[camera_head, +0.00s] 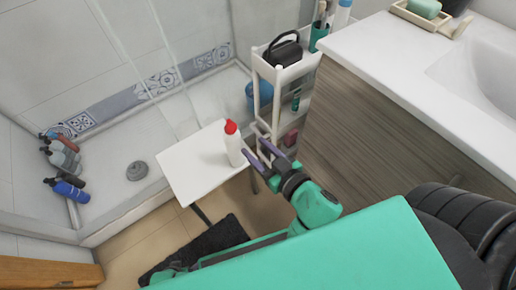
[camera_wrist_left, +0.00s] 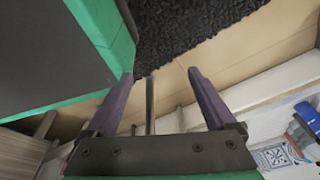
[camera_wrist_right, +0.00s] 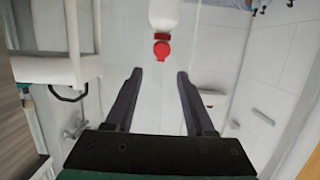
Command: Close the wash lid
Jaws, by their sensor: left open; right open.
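The wash bottle (camera_head: 236,155) is white with a red lid (camera_head: 231,127) and stands upright on the small white table (camera_head: 190,178). My right gripper (camera_head: 256,148) is just right of the bottle, open and empty, apart from it as far as I can see. In the right wrist view the bottle (camera_wrist_right: 164,14) appears upside down, with its red lid (camera_wrist_right: 162,48) beyond the open fingertips (camera_wrist_right: 159,72). I cannot tell how far the lid is open. My left gripper (camera_wrist_left: 160,75) is open and empty in its wrist view, above the floor; it is not clear in the head view.
A white cart (camera_head: 287,72) with a black bag (camera_head: 284,49) stands behind the right gripper. The wooden vanity (camera_head: 385,125) is close on the right. A dark mat (camera_head: 205,246) lies on the floor below the table. Several bottles (camera_head: 66,188) stand at far left.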

